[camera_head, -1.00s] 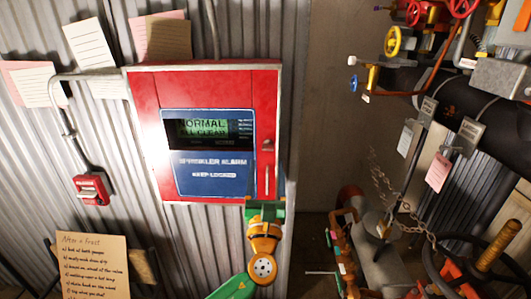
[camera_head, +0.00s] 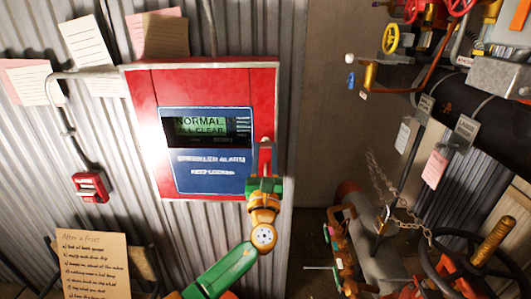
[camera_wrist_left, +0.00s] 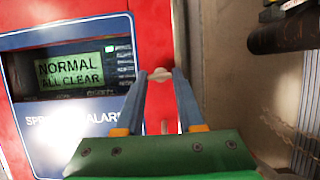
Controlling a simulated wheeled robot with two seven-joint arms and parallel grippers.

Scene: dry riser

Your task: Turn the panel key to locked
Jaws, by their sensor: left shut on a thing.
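The red alarm panel (camera_head: 225,85) hangs on the corrugated wall, with a lit green display (camera_head: 201,126) reading "NORMAL ALL CLEAR" and a blue plate lettered "SPRINKLER ALARM KEEP LOCKED". My left gripper (camera_head: 265,150) is at the right part of the panel's front, beside the blue plate. In the left wrist view its two fingers (camera_wrist_left: 161,76) are shut on a small pale piece, seemingly the panel key (camera_wrist_left: 160,74). The key's turned position cannot be told. My right gripper is not in view.
Pipes and coloured valve wheels (camera_head: 391,38) crowd the right side, with hanging tags and a chain (camera_head: 385,185). A small red box (camera_head: 90,187) is on the wall at left. A handwritten notice (camera_head: 95,265) stands below it.

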